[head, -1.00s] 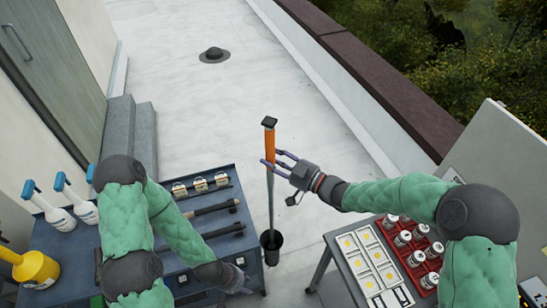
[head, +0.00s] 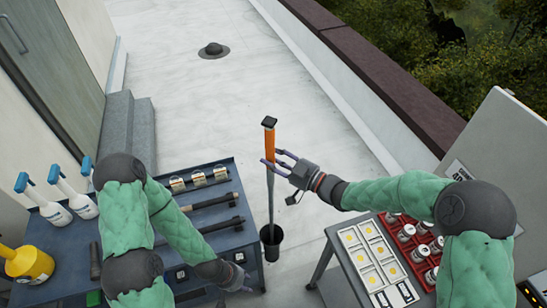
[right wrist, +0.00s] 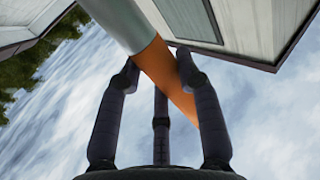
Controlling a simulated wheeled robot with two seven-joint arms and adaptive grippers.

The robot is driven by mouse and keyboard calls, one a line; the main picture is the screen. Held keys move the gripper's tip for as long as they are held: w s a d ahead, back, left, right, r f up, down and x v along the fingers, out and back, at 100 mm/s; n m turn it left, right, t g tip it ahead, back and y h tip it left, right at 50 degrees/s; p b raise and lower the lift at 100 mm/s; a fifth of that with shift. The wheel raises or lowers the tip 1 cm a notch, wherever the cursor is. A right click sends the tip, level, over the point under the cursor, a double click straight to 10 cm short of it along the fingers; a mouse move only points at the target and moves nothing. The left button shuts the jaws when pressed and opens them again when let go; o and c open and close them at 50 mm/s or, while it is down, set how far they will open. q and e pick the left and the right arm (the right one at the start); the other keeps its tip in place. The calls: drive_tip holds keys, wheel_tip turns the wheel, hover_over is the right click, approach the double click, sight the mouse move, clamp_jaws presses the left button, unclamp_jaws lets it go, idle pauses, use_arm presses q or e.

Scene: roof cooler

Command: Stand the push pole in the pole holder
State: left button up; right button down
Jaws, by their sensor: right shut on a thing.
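The push pole (head: 270,145) has an orange upper part with a black cap and a thin grey shaft. It hangs close to upright. My right gripper (head: 275,163) is shut on its orange part; the right wrist view shows the orange part (right wrist: 165,75) between the fingers. The pole holder (head: 271,236), a dark cup, is beside the left table's right edge. The pole's lower end overlaps the cup's mouth in the head view; I cannot tell how deep it is inside. My left gripper (head: 237,277) is low over the left table's front right edge, its jaw state unclear.
The left table (head: 215,238) bears spray bottles (head: 85,204), a yellow container (head: 28,264) and dark tools (head: 210,202). The right table (head: 330,275) bears a red tray (head: 428,268) of cans and a card panel (head: 370,255). Open roof floor (head: 190,100) lies beyond.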

drive_tip(key=c, duration=0.8)
unclamp_jaws()
drive_tip(key=shift+d, duration=0.1)
drive_tip(key=v, duration=1.2)
drive_tip(key=shift+s+r, duration=0.1)
